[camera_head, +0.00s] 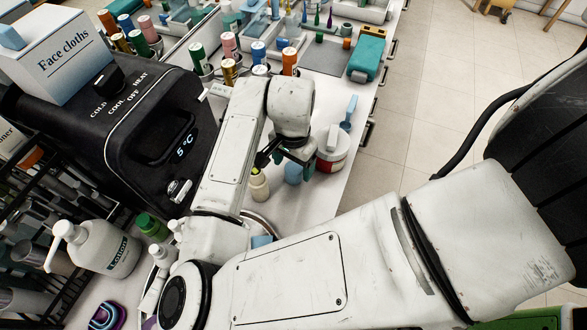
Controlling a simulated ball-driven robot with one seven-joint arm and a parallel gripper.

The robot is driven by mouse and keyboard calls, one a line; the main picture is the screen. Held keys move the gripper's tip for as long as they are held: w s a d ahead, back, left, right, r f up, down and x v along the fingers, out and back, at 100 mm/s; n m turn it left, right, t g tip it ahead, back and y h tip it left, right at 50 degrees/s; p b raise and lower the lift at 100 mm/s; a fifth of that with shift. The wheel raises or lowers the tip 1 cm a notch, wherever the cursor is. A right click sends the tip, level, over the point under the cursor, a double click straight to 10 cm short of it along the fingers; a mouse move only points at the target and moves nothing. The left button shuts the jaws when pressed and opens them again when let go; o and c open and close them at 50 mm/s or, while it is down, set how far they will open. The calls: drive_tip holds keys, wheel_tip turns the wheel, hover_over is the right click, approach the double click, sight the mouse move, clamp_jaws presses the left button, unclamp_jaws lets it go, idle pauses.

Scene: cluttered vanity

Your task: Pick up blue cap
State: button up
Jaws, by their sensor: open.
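My gripper (283,165) points down over the white counter (322,195), its dark fingers spread apart. A small light-blue rounded thing (293,173), which looks like the blue cap, shows just below and between the fingers. I cannot tell whether the fingers touch it. A small cream bottle with a yellow-green top (259,186) stands close at the left finger. My wrist hides part of this area from above. Another small blue piece (262,241) shows partly behind my arm, and I cannot tell what it is.
A white tub with a red band (332,150) stands close right of the gripper, with a blue-handled brush (349,113) behind it. A black cooler (150,135) fills the left. A lotion bottle (100,248) stands front left. Several coloured bottles stand behind.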

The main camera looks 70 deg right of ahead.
sight(293, 168)
drive_tip(key=shift+f, duration=1.55)
drive_tip(key=c, duration=1.1)
drive_tip(key=shift+r, duration=0.1)
